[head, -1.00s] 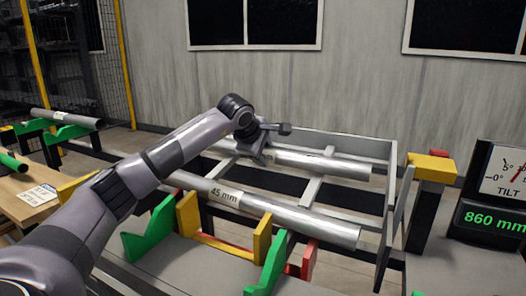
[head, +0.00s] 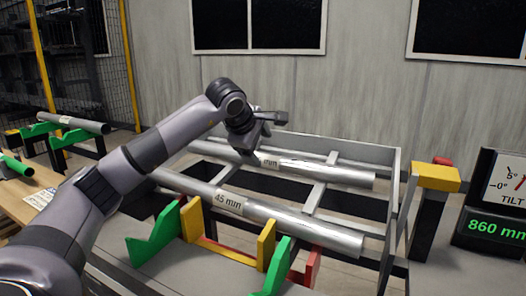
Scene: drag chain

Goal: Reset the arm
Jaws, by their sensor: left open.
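My left arm reaches in from the left, and its gripper (head: 266,136) hangs above the back tube of the rack. The jaws look open and hold nothing that I can see. A silver tube marked 45 mm (head: 300,229) lies across the front of the grey rack (head: 377,154). A second silver tube (head: 325,171) lies behind it, its label partly hidden by my gripper. My right gripper is not in view.
Green V-shaped supports (head: 155,232) and yellow blocks (head: 191,220) stand in front of the rack. A yellow-topped post (head: 436,177) and a display reading 860 mm (head: 494,226) stand at right. Another tube (head: 73,122) rests on green supports at left.

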